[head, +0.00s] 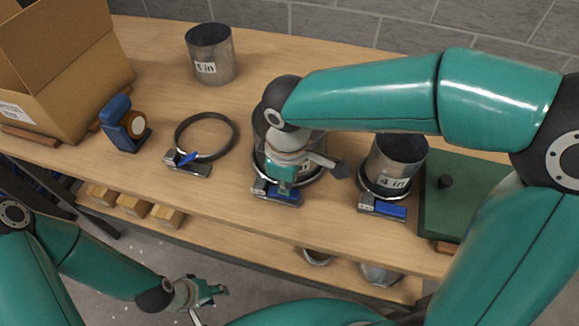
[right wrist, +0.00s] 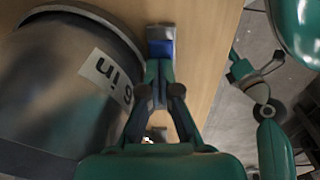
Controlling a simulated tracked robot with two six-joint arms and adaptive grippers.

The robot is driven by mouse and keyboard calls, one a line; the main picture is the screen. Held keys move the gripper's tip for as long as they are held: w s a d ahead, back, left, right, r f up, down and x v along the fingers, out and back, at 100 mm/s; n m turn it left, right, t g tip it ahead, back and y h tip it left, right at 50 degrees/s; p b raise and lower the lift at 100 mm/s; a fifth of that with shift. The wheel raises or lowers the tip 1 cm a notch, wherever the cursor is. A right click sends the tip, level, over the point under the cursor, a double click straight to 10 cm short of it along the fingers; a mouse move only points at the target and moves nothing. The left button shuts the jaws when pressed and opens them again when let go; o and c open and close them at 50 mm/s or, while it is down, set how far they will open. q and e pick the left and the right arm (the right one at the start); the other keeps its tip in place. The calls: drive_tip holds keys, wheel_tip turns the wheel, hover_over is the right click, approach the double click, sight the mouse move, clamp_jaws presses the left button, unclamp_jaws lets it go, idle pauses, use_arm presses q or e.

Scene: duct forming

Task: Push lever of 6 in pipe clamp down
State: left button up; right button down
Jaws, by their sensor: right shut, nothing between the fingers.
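The 6 in pipe (right wrist: 55,95) fills the left of the right wrist view, with its label (right wrist: 108,78) showing. In the head view my right arm hides most of it. The clamp (head: 262,190) around its foot has a blue lever, which also shows in the right wrist view (right wrist: 160,48). My right gripper (head: 285,188) is shut and empty, its fingertips right at the lever in both views; whether they touch it I cannot tell. The lever's exact tilt is partly hidden. My left gripper (head: 220,291) hangs low in front of the table; its opening is unclear.
The 4 in pipe (head: 396,158) stands in a clamp with a blue lever (head: 390,210) at right, beside a green plate (head: 455,205). An empty ring clamp (head: 235,135), the 5 in pipe (head: 211,55), a blue-and-orange device (head: 122,125) and a cardboard box (head: 75,80) lie left.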

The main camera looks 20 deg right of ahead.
sight(289, 203)
use_arm(q)
drive_tip(key=shift+f, duration=0.55)
use_arm(e)
drive_tip(key=shift+s+d+f+g, duration=0.1)
drive_tip(key=shift+s+f+g, duration=0.25)
drive_tip(key=shift+f, duration=0.5)
drive_tip(key=shift+s+d+f+g, duration=0.1)
drive_tip(key=shift+s+f+g, duration=0.05)
drive_tip(key=shift+s+f, duration=0.55)
use_arm(q)
drive_tip(key=shift+r, duration=0.1)
use_arm(e)
drive_tip(key=shift+w, duration=0.15)
drive_tip(key=r+p, duration=0.2)
drive_tip(key=shift+w+r, duration=0.35)
drive_tip(key=r+p, duration=0.1)
drive_tip(key=r, duration=0.1)
drive_tip(key=r+p, duration=0.1)
drive_tip(key=p, duration=0.1)
drive_tip(key=r+p, duration=0.2)
drive_tip(key=shift+w+r, duration=0.3)
use_arm(q)
wheel_tip(289, 203, up, 7)
drive_tip(key=shift+w, duration=0.3)
